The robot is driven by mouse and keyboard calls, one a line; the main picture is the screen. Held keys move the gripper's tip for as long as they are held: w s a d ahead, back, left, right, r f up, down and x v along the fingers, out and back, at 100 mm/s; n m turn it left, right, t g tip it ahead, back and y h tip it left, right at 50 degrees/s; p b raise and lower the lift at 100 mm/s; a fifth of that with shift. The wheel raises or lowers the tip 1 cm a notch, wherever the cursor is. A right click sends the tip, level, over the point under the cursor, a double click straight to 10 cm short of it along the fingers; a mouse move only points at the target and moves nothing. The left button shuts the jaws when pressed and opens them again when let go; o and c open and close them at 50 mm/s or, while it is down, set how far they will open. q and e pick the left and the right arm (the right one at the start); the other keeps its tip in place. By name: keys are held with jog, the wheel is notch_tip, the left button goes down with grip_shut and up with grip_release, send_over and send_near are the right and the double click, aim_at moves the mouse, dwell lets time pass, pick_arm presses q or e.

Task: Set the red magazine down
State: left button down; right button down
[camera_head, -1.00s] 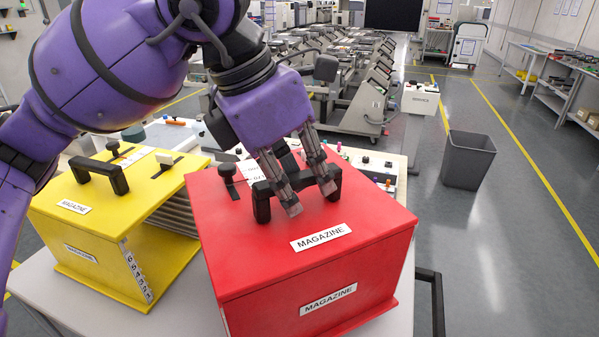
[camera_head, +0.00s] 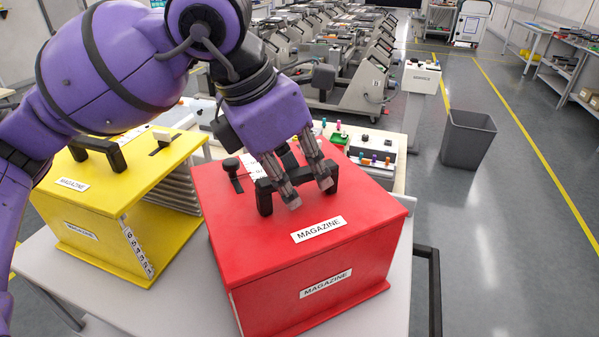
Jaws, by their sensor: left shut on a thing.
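The red magazine (camera_head: 345,258) is a large red box with a black handle on top and two white labels reading MAGAZINE. It is upright at the front middle of the view, over a light grey trolley top (camera_head: 190,308). My left gripper (camera_head: 309,192) comes down from above and is shut on the black handle. I cannot tell whether the underside of the box touches the trolley top, as its lower front edge is close to it. My right gripper is not in view.
A yellow magazine (camera_head: 110,225) stands close on the left, with a narrow gap to the red one. Behind are a panel with small coloured parts (camera_head: 375,155) and a row of machines. A grey bin (camera_head: 467,140) stands on the floor at right. A dark trolley rail (camera_head: 434,290) is right of the red magazine.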

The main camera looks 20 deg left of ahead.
pick_arm(q)
jog(key=c, duration=1.6)
grip_release()
jog(key=shift+s, duration=0.1)
jog(key=shift+r, duration=0.1)
jog(key=v, duration=1.2)
